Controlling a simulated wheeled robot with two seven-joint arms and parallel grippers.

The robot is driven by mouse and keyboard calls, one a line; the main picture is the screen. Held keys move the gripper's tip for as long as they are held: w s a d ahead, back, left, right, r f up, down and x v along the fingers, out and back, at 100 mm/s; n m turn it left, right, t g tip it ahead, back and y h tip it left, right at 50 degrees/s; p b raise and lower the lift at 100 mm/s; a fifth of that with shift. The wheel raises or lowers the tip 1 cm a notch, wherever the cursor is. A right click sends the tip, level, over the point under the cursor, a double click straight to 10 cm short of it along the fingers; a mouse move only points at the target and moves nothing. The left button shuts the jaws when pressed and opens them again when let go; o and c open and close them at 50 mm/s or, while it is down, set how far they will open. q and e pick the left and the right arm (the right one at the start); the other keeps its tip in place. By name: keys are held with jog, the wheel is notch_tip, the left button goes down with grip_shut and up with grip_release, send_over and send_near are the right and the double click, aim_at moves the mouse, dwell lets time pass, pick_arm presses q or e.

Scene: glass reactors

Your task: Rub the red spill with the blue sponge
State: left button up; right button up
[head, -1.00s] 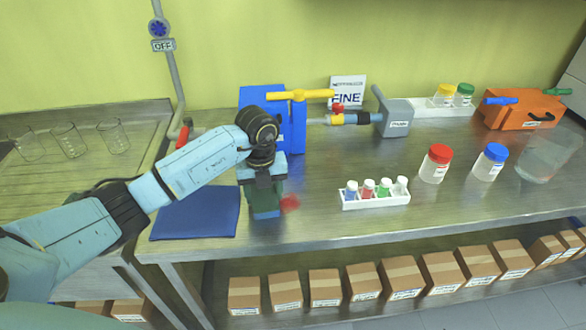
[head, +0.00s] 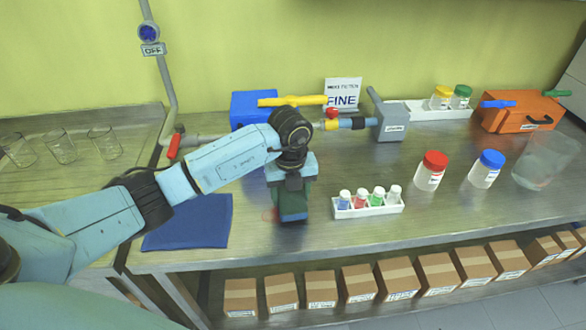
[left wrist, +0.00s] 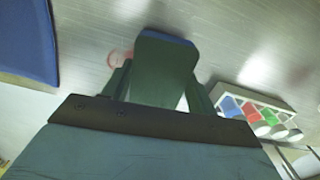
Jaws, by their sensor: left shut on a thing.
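My left gripper (head: 292,208) is low over the bench and points down. The red spill (head: 268,215) is a faint smear just left of the gripper. In the left wrist view the spill (left wrist: 118,57) shows beside the sponge's left edge, partly hidden behind a finger. My right gripper is not in view.
A blue mat (head: 190,224) lies to the left. A white rack of small vials (head: 367,208) stands close to the gripper's right. Red-lidded (head: 431,172) and blue-lidded (head: 487,170) jars stand further right. A blue block with a yellow handle (head: 250,106) and piping are behind.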

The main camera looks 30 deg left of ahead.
aim_at(290, 195)
pick_arm(q)
notch_tip(290, 195, up, 3)
jog(key=shift+s+r+p, duration=0.1)
jog(key=shift+s+p, duration=0.05)
jog(key=shift+p, duration=0.8)
jog(key=shift+r+p, duration=1.35)
jog(key=shift+r, duration=0.3)
